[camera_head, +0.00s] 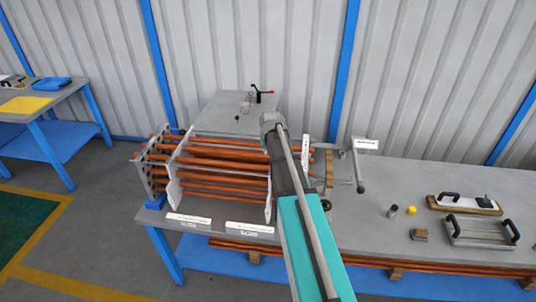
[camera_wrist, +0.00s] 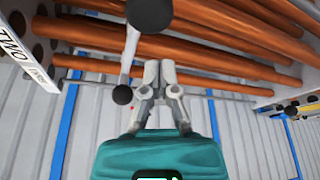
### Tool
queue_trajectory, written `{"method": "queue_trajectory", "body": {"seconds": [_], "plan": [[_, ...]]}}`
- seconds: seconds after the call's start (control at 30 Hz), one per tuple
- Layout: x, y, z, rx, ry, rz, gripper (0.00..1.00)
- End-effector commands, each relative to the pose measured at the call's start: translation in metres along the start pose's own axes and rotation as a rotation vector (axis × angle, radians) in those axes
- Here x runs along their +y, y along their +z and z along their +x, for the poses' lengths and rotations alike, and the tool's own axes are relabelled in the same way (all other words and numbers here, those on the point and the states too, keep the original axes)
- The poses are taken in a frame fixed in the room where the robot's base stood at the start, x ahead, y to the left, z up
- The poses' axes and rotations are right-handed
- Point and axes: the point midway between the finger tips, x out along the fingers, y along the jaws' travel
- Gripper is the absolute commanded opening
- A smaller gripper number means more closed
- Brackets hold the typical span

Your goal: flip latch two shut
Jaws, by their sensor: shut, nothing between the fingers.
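In the wrist view, my gripper (camera_wrist: 159,72) points up the picture with its fingers together and nothing between them. A pale grey lever (camera_wrist: 130,55) with a large dark ball at its top and a smaller dark ball lower down stands just left of the fingertips. Whether the fingers touch it I cannot tell. A plate with a white label reading "TWO" (camera_wrist: 15,45) is at the upper left. In the head view, the rack of copper-coloured tubes (camera_head: 225,165) lies on the bench; my arm crosses in front of its right part and hides my fingers and the lever.
A grey bench (camera_head: 380,210) carries the rack. Tubes crowd above my fingers in the wrist view.

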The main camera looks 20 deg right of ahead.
Motion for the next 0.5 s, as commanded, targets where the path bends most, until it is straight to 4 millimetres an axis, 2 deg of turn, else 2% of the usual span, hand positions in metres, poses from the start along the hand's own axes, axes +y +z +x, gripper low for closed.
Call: {"method": "queue_trajectory", "body": {"seconds": [0.03, 0.1, 0.5], "plan": [[0.001, -0.008, 0.003, 0.000, 0.000, 0.000, 0.00], [0.000, -0.004, -0.010, 0.000, 0.000, 0.000, 0.00], [0.000, -0.004, -0.045, 0.000, 0.000, 0.000, 0.00]]}}
